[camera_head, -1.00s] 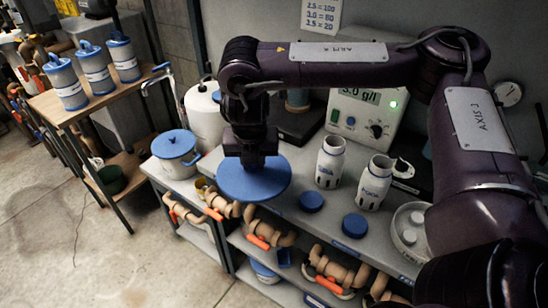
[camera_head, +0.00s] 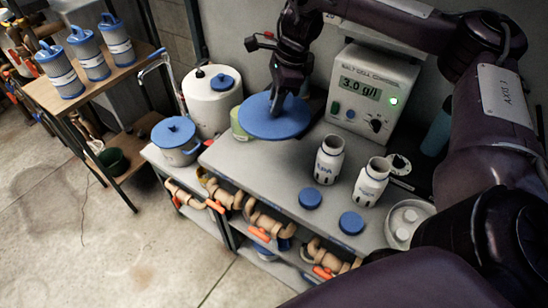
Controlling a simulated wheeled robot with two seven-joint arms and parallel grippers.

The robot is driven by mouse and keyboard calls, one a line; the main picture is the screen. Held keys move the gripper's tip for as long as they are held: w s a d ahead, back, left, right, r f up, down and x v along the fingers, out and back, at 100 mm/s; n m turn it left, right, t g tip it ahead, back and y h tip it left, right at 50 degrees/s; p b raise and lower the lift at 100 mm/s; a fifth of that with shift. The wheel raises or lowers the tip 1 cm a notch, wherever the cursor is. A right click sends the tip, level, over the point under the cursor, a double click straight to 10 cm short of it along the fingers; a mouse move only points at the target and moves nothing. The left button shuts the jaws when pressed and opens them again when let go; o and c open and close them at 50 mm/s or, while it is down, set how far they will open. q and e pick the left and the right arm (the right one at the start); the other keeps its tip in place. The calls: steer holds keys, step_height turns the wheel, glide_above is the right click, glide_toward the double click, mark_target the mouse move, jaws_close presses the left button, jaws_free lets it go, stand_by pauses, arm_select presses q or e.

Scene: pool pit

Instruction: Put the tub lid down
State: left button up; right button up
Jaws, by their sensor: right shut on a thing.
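A round flat blue tub lid (camera_head: 262,123) is at the back of the grey bench top (camera_head: 245,165). My right gripper (camera_head: 281,97) points down over the lid and is shut on it near the middle; the fingertips are partly hidden. A pale green tub (camera_head: 238,124) shows at the lid's left edge, partly covered by it. I cannot tell whether the lid touches the tub or the bench. My left gripper is not in view.
Two white bottles (camera_head: 328,158) (camera_head: 371,181) stand right of the lid, with two small blue caps (camera_head: 310,198) (camera_head: 351,223) in front. The salt cell control box (camera_head: 371,92) stands behind. A white canister (camera_head: 211,103) and a blue-lidded pot (camera_head: 176,140) are left. The bench's front middle is clear.

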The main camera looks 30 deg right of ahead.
step_height(320, 180, down, 15)
steer(key=b, duration=0.3)
step_height(320, 180, down, 4)
steer(key=shift+s+r+p, duration=0.1)
steer(key=shift+p, duration=0.2)
steer(key=shift+f, duration=0.55)
steer(key=o, duration=1)
